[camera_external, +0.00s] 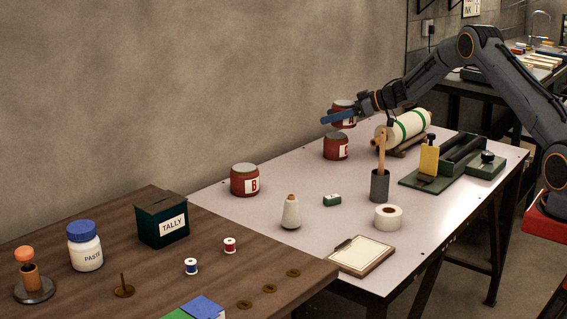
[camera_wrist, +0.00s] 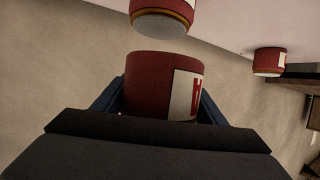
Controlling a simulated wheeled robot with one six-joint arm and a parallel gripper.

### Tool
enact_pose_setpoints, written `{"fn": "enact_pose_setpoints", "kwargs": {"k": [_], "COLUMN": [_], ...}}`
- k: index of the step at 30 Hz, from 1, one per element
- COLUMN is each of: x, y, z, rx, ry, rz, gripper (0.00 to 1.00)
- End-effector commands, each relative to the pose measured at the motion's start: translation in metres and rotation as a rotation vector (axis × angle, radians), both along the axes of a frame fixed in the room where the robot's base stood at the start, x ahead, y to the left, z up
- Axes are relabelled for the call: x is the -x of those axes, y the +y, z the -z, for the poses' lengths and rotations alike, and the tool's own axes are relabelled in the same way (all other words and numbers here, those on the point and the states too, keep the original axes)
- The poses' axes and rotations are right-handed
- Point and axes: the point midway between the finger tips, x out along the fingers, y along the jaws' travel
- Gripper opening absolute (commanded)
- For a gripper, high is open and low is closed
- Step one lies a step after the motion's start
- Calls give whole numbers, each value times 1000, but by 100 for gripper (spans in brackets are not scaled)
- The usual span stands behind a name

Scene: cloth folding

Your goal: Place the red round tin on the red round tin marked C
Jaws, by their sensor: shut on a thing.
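My gripper (camera_external: 340,117) has blue fingers and is shut on a red round tin (camera_external: 345,107) with a white label that reads A. This tin is held upright in the air. In the wrist view the held tin (camera_wrist: 148,82) sits between the fingers (camera_wrist: 160,100). The red round tin marked C (camera_external: 336,148) stands on the light table just below the held tin in the outside view. A small gap shows between them. A red tin, apparently C, shows at the top of the wrist view (camera_wrist: 163,17), apart from the held tin.
The red tin marked B (camera_external: 244,181) stands nearer the wooden table. A cream roll with green bands (camera_external: 408,124) lies on a stand right of C.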

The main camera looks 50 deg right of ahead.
Motion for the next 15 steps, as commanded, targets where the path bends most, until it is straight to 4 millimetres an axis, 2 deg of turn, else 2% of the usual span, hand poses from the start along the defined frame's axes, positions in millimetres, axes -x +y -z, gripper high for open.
{"fn": "enact_pose_setpoints", "kwargs": {"k": [10,15], "x": [0,-1], "y": [0,0], "z": [34,36], "rx": [0,1], "ry": [-1,-3], "rz": [0,-1], "gripper": [25,25]}}
